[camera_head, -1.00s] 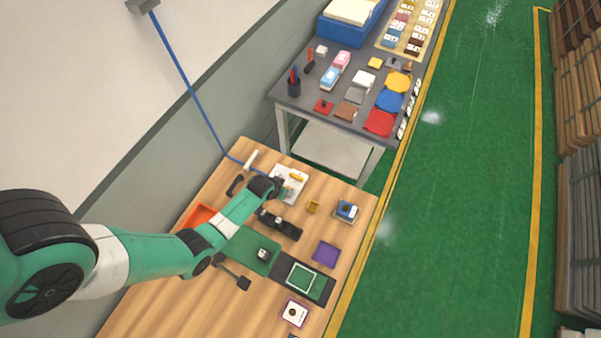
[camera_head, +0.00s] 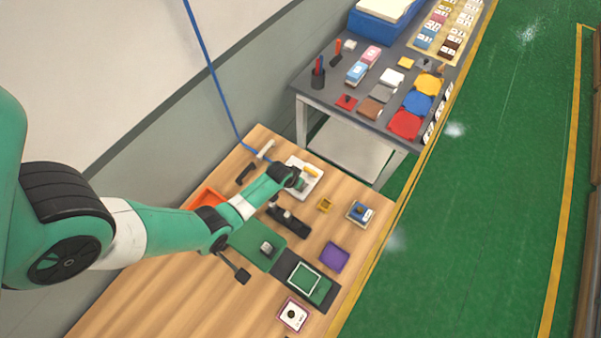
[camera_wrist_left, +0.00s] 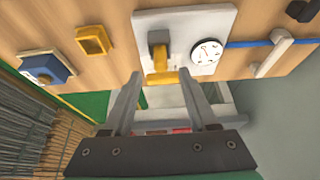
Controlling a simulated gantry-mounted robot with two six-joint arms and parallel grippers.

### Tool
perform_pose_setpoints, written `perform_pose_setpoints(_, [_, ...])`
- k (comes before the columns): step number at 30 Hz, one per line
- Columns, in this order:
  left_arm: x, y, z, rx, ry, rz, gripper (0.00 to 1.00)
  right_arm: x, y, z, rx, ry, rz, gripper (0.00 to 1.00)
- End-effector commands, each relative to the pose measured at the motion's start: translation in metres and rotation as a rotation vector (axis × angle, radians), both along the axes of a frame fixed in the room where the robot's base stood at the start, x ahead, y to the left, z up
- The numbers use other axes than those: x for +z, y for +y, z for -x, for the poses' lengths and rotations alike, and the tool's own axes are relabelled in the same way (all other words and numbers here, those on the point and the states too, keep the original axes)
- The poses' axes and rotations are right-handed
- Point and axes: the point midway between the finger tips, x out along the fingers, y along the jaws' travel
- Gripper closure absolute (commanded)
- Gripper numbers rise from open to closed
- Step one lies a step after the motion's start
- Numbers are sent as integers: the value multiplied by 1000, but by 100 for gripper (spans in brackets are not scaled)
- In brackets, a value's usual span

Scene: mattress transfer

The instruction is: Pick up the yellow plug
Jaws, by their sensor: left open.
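The yellow plug (camera_wrist_left: 160,70) is on a white panel (camera_wrist_left: 215,18) beside a round dial (camera_wrist_left: 207,52). A dark grey block (camera_wrist_left: 158,38) adjoins its far side in the left wrist view. My left gripper (camera_wrist_left: 160,77) is open, with one finger on each side of the plug's near end and visible gaps between. Whether the fingers are at the plug's height is unclear. In the head view, the plug (camera_head: 311,173) shows just right of my left wrist, which covers part of the panel (camera_head: 318,186). My right gripper is not in view.
A yellow square holder (camera_head: 325,205), a blue-topped box (camera_head: 360,212) and a black fixture (camera_head: 291,222) stand near the panel on the wooden table. A blue cable (camera_head: 215,80) reaches the table behind it. A grey table (camera_head: 340,98) holds several items.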

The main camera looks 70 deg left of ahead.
Motion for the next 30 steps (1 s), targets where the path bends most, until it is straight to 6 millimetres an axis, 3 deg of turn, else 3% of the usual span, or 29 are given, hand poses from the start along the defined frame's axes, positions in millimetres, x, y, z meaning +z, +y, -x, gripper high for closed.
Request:
perform_pose_setpoints(1, [-18,2,-2,1,1,1,41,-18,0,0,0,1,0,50])
perform_pose_setpoints(5, [-34,8,-9,0,2,2,41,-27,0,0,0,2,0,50])
perform_pose_setpoints(14, [-38,9,-11,0,1,1,41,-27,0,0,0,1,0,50])
perform_pose_setpoints(24, [-38,9,-11,0,1,1,100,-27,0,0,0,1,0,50])
perform_pose_setpoints(30, [-38,9,-11,0,1,1,100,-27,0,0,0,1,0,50])
